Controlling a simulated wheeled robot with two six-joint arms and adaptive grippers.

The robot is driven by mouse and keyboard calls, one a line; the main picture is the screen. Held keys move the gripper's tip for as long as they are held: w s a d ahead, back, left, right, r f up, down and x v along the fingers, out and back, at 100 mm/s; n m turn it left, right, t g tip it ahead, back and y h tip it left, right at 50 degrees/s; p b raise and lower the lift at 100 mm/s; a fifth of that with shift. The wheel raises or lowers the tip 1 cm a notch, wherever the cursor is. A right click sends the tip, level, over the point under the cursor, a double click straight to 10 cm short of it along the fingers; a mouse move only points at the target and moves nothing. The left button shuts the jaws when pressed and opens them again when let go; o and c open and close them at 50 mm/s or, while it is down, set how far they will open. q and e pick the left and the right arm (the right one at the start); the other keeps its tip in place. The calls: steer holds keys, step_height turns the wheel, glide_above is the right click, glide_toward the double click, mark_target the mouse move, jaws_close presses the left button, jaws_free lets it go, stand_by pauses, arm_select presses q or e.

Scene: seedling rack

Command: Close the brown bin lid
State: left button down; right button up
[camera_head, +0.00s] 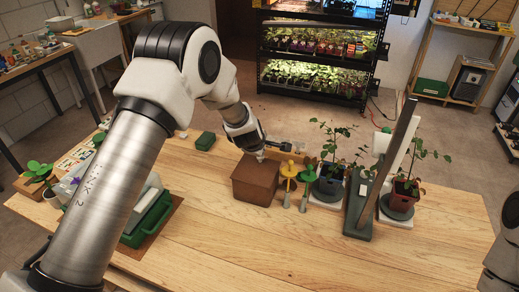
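The brown bin (254,191) stands near the middle of the wooden table. Its brown lid (258,170) appears to lie over the top, and no open interior shows. I cannot tell whether a small gap is left at its edge. My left arm reaches over from the left, and my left gripper (261,154) points down at the back edge of the lid. It is small and partly hidden here, so I cannot tell whether it touches the lid or how its fingers stand. Only part of my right arm shows at the lower right edge; its gripper is out of view.
Yellow-topped tools (288,171) stand just right of the bin. Beyond them are potted plants (328,185) and a dark green stand with a slanted post (359,205). A green crate (150,222) is at the left, a small green box (205,141) behind. The front table (290,255) is clear.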

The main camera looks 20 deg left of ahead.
arm_select(q)
steer(key=shift+b+x, duration=0.35)
steer(key=shift+x, duration=0.45)
steer(key=shift+s, duration=0.1)
